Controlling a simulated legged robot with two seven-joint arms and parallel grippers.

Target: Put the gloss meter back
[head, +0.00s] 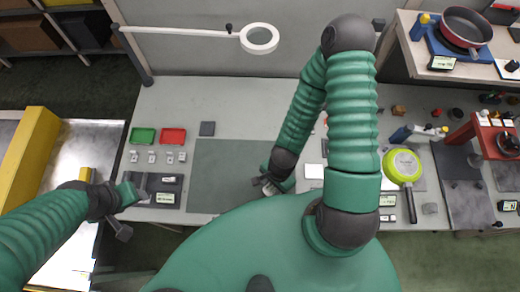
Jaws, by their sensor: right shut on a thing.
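My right gripper (268,187) is low over the right edge of the grey-green mat (228,165), close to my body. It is shut on a small greyish thing that its fingers mostly hide. I cannot tell for sure whether this is the gloss meter. My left gripper (125,212) is at the left front end of the table, with its fingers spread and nothing seen between them. Just right of it lies a dark tray (172,186) with a small label. No other thing can be clearly made out as the gloss meter.
A green bin (143,135) and a red bin (172,136) stand behind several small pale pieces. A lime pan (401,166) lies right of my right arm. A red stand (487,135) and a raised shelf with a red pan (466,27) are at right. The mat is mostly bare.

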